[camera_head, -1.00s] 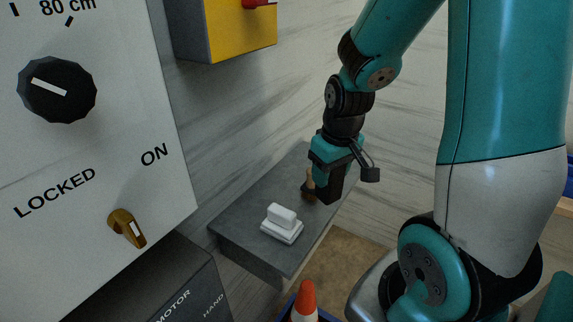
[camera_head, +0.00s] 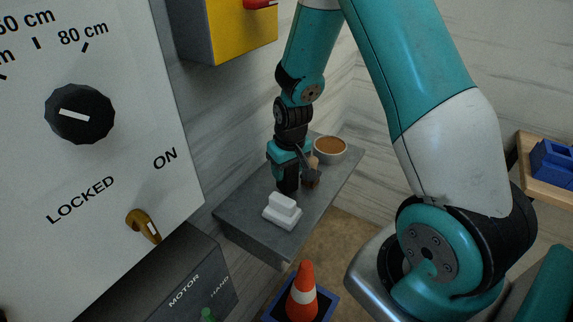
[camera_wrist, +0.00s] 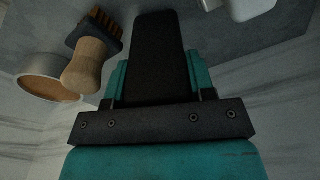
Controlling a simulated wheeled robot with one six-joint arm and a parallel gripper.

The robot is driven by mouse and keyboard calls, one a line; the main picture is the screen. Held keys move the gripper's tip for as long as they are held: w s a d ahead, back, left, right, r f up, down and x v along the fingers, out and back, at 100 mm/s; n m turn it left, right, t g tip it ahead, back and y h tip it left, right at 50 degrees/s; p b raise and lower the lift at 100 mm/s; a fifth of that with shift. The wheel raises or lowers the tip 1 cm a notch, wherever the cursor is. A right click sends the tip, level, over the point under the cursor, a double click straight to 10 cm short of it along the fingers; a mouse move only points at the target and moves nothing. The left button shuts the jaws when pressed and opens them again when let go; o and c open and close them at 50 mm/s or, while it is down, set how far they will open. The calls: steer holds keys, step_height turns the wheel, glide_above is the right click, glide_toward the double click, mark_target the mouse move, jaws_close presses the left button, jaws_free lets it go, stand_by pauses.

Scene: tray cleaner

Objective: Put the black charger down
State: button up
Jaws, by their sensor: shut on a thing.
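My gripper (camera_head: 288,166) is shut on the black charger (camera_head: 288,183), a dark block pointing down from the fingers over the grey shelf (camera_head: 245,220). In the wrist view the charger (camera_wrist: 157,50) sits between the teal fingers, its far end over the grey surface. I cannot tell whether it touches the shelf. In the head view it is just behind a white stepped block (camera_head: 283,211).
A bowl with brown contents (camera_head: 330,149) is farther back. An orange cone (camera_head: 303,290) stands below the shelf.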

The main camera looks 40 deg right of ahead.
steer(key=shift+w+f, duration=0.1)
steer(key=shift+w, duration=0.05)
steer(key=shift+a+f, duration=0.1)
steer(key=shift+f, duration=0.05)
steer(key=o, duration=1)
